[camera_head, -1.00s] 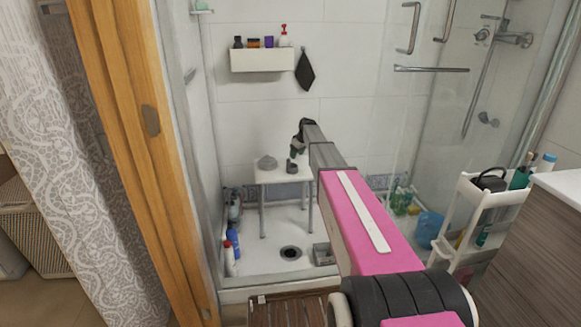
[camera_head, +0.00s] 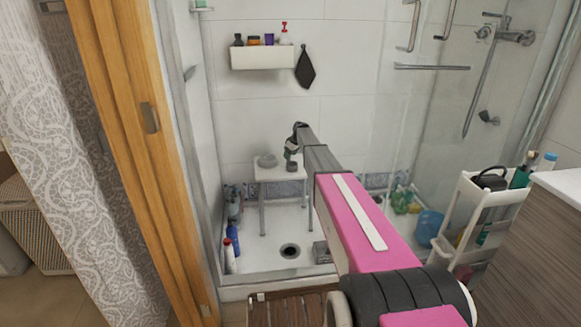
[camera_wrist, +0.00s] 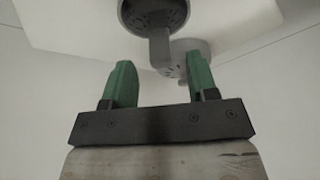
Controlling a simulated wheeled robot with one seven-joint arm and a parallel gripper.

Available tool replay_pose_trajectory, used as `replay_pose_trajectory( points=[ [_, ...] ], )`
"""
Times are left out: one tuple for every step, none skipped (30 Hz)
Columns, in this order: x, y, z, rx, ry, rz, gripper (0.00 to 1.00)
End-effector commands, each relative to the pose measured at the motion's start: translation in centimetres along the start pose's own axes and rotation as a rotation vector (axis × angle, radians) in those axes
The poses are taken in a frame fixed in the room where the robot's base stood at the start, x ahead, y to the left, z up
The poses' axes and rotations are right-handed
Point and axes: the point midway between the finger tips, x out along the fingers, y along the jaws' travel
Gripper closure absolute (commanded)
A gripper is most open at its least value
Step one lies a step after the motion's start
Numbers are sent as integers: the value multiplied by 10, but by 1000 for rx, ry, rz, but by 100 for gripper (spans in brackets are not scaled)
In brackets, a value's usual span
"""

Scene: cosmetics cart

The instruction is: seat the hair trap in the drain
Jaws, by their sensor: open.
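The drain (camera_head: 290,251) is a dark round hole in the white shower floor. On the small white stool (camera_head: 267,174) stands a low grey round piece (camera_head: 266,160). A dark cup with holes and a grey stem, seemingly the hair trap (camera_wrist: 155,14), shows at the top of the wrist view. A grey slotted disc shows close behind its stem. My gripper (camera_wrist: 160,68) is open, its green fingers on either side of the stem with gaps. In the head view it is small and dark above the stool's right side, partly hiding what stands there.
Bottles (camera_head: 232,245) line the shower's left wall. A grey block (camera_head: 321,252) lies right of the drain. A blue bucket (camera_head: 428,227) and a white cart (camera_head: 484,215) stand at the right. A wooden slatted mat (camera_head: 285,308) lies in front. Floor around the drain is mostly clear.

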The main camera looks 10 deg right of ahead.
Motion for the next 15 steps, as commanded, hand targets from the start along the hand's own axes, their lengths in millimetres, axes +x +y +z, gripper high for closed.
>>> replay_pose_trajectory(
  points=[
    [8, -1, -1, 0, -1, -1, 47],
    [13, -2, -1, 0, -1, -1, 47],
    [18, 0, -1, 0, 0, 0, 47],
    [22, 0, -1, 0, 0, 0, 47],
    [26, 0, -1, 1, 0, 0, 47],
    [29, -1, -1, 1, 0, 0, 47],
    [30, -1, 0, 1, 0, 0, 47],
    [31, -1, 0, 1, 0, 0, 47],
    [31, -1, 0, 1, 0, 1, 47],
    [31, -1, 0, 1, 0, 1, 47],
    [31, -1, 0, 1, 0, 1, 47],
    [30, -1, 0, 1, 0, 1, 47],
    [30, -1, 0, 1, 0, 1, 47],
    [30, -1, 0, 1, 0, 1, 53],
    [30, -1, 0, 1, 0, 1, 66]
  ],
)
